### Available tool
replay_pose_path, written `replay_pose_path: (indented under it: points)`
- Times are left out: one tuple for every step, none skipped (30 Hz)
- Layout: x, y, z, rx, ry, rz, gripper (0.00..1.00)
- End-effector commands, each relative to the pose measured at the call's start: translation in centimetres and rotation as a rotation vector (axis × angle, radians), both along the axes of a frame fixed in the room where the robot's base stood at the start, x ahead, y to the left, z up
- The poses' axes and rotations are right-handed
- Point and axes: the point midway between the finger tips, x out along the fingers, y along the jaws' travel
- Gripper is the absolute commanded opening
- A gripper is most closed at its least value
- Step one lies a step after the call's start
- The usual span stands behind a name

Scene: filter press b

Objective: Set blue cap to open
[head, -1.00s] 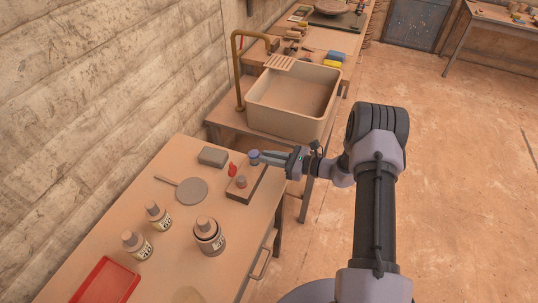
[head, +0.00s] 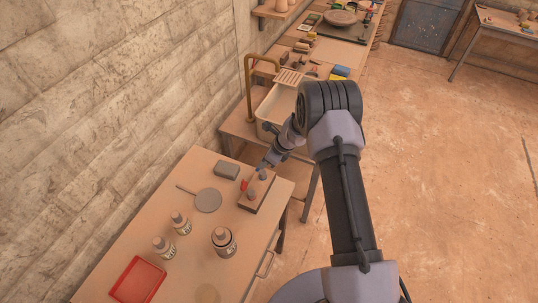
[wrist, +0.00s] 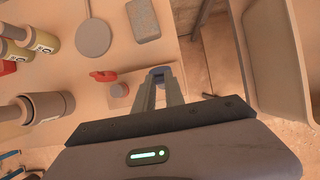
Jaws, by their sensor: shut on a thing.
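The blue cap (head: 263,174) stands at the far end of a small brown block (head: 258,196) near the table's far right edge. My gripper (head: 262,169) comes down at a slant from the upper right, with its fingertips at the cap. In the wrist view my gripper (wrist: 158,77) is shut on the blue cap (wrist: 158,71), which shows as a small bluish piece between the fingertips and is mostly hidden. A round brown knob (head: 251,196) stands on the same block; it also shows in the wrist view (wrist: 119,89), left of the fingers and apart from them.
A red piece (head: 243,185) lies close beside the block. A grey block (head: 227,170), a round grey disc (head: 208,201), several bottles, a jar (head: 223,242) and a red tray (head: 138,280) share the table (head: 110,262). A sink (head: 278,103) stands just beyond.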

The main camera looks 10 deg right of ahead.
Motion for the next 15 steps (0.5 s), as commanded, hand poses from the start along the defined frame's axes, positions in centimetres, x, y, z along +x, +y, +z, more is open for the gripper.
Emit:
replay_pose_path:
  points:
    - [0.4,0.4,1.1,-0.034,0.018,0.006,0.00]
    - [0.5,0.6,1.1,-0.057,0.034,0.007,0.00]
    - [0.7,0.8,1.0,-0.087,0.054,0.006,0.00]
    - [0.8,1.0,1.0,-0.108,0.070,0.005,0.00]
    - [0.9,1.2,0.9,-0.130,0.086,0.006,0.00]
    - [1.1,1.4,0.7,-0.159,0.108,0.004,0.00]
    - [1.3,1.5,0.7,-0.180,0.122,0.003,0.00]
    - [1.4,1.7,0.5,-0.201,0.137,0.002,0.00]
    - [1.6,1.9,0.4,-0.227,0.157,0.001,0.00]
    - [1.7,2.0,0.3,-0.246,0.171,0.001,0.00]
    - [1.8,2.2,0.2,-0.266,0.186,0.000,0.00]
    - [1.9,2.4,0.1,-0.290,0.203,-0.001,0.00]
    - [2.0,2.5,0.0,-0.306,0.215,-0.002,0.00]
    - [2.0,2.6,0.0,-0.322,0.229,-0.003,0.00]
    - [2.1,2.8,-0.1,-0.344,0.245,-0.004,0.00]
